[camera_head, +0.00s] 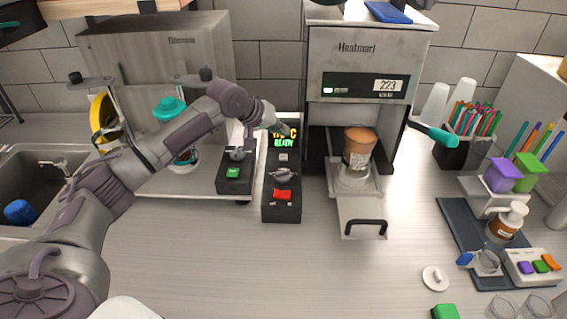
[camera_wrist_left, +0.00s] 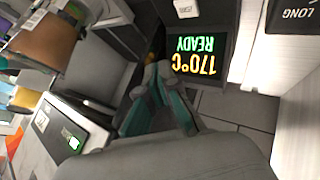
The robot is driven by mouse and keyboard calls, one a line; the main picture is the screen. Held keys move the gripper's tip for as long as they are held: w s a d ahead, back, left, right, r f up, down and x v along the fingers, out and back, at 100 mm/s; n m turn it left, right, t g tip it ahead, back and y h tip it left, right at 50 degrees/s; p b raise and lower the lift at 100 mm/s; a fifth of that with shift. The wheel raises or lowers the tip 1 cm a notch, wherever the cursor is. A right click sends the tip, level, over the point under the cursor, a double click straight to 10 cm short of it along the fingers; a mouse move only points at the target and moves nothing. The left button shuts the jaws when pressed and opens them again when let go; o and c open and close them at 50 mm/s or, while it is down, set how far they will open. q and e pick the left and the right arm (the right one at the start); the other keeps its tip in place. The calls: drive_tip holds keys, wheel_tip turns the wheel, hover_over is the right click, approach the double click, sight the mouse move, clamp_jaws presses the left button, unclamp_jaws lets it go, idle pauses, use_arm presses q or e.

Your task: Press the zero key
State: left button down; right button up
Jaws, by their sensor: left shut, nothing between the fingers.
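The cup sealer (camera_head: 333,56) stands at the back centre. Its dark front panel has a small lit key (camera_head: 327,90) and a display (camera_head: 388,85) that reads about 223. I cannot read a zero marking on any key. My left gripper (camera_head: 283,128) is shut and empty in front of the black control box (camera_head: 282,206), by its lit READY display. In the left wrist view the shut teal fingers (camera_wrist_left: 160,70) are beside that display (camera_wrist_left: 196,57), which reads 170°C READY. A pale key (camera_wrist_left: 187,8) is above it. My right gripper is not in view.
A cup with an orange-brown top (camera_head: 360,147) sits in the sealer's pulled-out drawer (camera_head: 361,222). A teal lever handle (camera_head: 438,136) sticks out to the right. A second box with a green key (camera_head: 232,173) stands left of the control box.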

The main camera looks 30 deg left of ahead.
use_arm(q)
drive_tip(key=b, duration=0.4)
hover_over(281, 157)
wheel_tip(281, 157, down, 4)
drive_tip(key=shift+f, duration=0.1)
drive_tip(key=shift+f+p, duration=0.3)
drive_tip(key=shift+p, duration=0.1)
drive_tip(key=shift+f, duration=0.5)
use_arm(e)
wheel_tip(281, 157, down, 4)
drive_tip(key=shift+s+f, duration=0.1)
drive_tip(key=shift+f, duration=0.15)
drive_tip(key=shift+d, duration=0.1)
use_arm(q)
drive_tip(key=shift+f, duration=0.2)
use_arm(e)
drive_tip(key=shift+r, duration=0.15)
use_arm(q)
drive_tip(key=shift+f, duration=0.2)
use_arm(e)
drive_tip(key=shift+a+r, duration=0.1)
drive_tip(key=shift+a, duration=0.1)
